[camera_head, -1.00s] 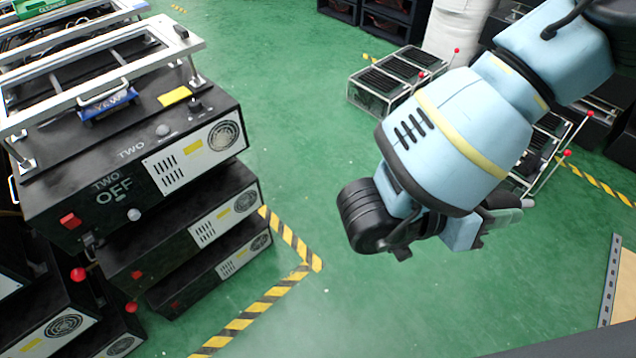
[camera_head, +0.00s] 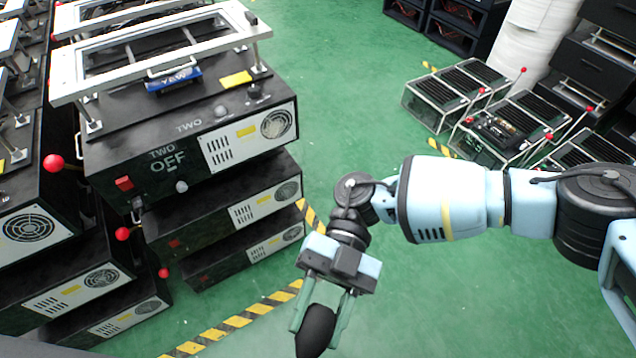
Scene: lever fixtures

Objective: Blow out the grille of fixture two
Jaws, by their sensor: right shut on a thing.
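Fixture two (camera_head: 185,145) is the top black box of the left stack, marked "TWO" and "OFF". Its front has a white panel with a slotted grille (camera_head: 219,151) and a round fan grille (camera_head: 277,124). My right gripper (camera_head: 322,312) is at the lower middle, pointing down, in front and to the right of the stack. It is shut on a dark rounded thing (camera_head: 315,333), perhaps a blower bulb, whose lower end nears the picture's bottom edge. The gripper is well apart from the grilles. My left gripper is not in view.
More black boxes with red ball levers (camera_head: 53,163) stand at the left. A white frame (camera_head: 160,50) sits above fixture two. Glass-sided units (camera_head: 455,95) stand at the upper right. The green floor (camera_head: 420,300) is clear around the gripper, with striped tape (camera_head: 235,322).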

